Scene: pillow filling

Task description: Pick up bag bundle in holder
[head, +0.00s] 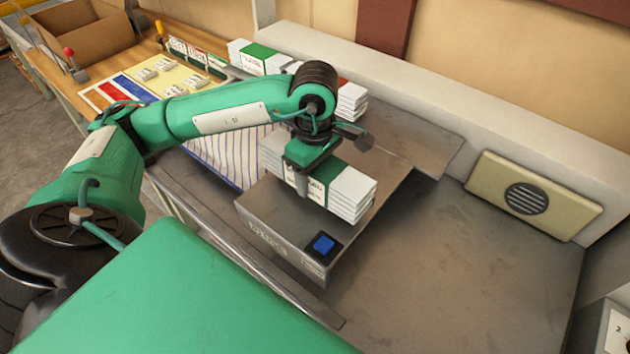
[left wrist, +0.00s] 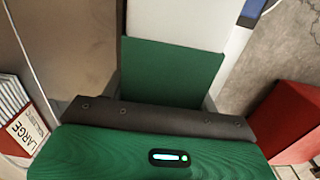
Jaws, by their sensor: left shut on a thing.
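A bag bundle (head: 347,190) of white stacked bags with a green band sits at the grey metal holder (head: 285,225), which has a blue button (head: 324,244) on its front. My left gripper (head: 308,188) comes down from above and is shut on this bundle at its green band. In the left wrist view the bundle's green band (left wrist: 170,75) and white surface (left wrist: 180,20) fill the middle, right against the gripper (left wrist: 165,115). The fingertips are largely hidden. I cannot tell whether the bundle touches the holder's surface. My right gripper is not in view.
More bag bundles stand behind, one with a green band (head: 258,57) and one partly hidden by my arm (head: 352,98). Striped fabric (head: 225,155) lies left of the holder. A cardboard box (head: 85,30) stands far left. The grey table (head: 450,270) is clear at right, below a vent panel (head: 533,196).

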